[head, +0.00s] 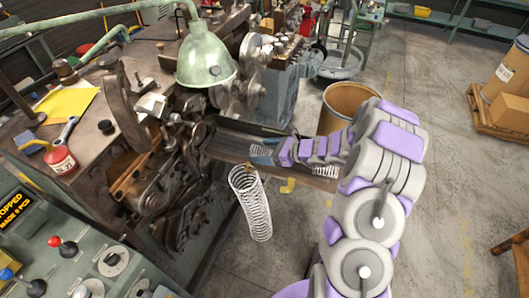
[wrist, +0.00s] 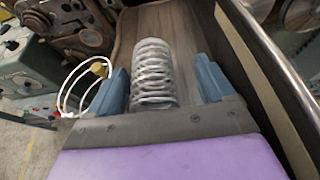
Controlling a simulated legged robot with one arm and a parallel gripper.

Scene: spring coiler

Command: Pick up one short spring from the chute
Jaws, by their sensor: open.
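A short white wire spring (wrist: 153,72) lies in the chute (wrist: 186,38), between the two blue fingers of my gripper (wrist: 161,85) in the wrist view. The fingers are apart, one on each side of the spring, with a visible gap at the right; at the left the gap is narrow. In the head view my gripper (head: 262,153) is low over the chute (head: 228,146), and the spring between its fingers is mostly hidden. Another short spring (head: 325,171) shows at the chute's lower right end, beneath my arm.
A long spring (head: 250,203) hangs down in front of the chute's near side; its loops show at left in the wrist view (wrist: 85,88). A green lamp (head: 207,58) overhangs the coiler. A brown barrel (head: 346,105) stands behind my arm.

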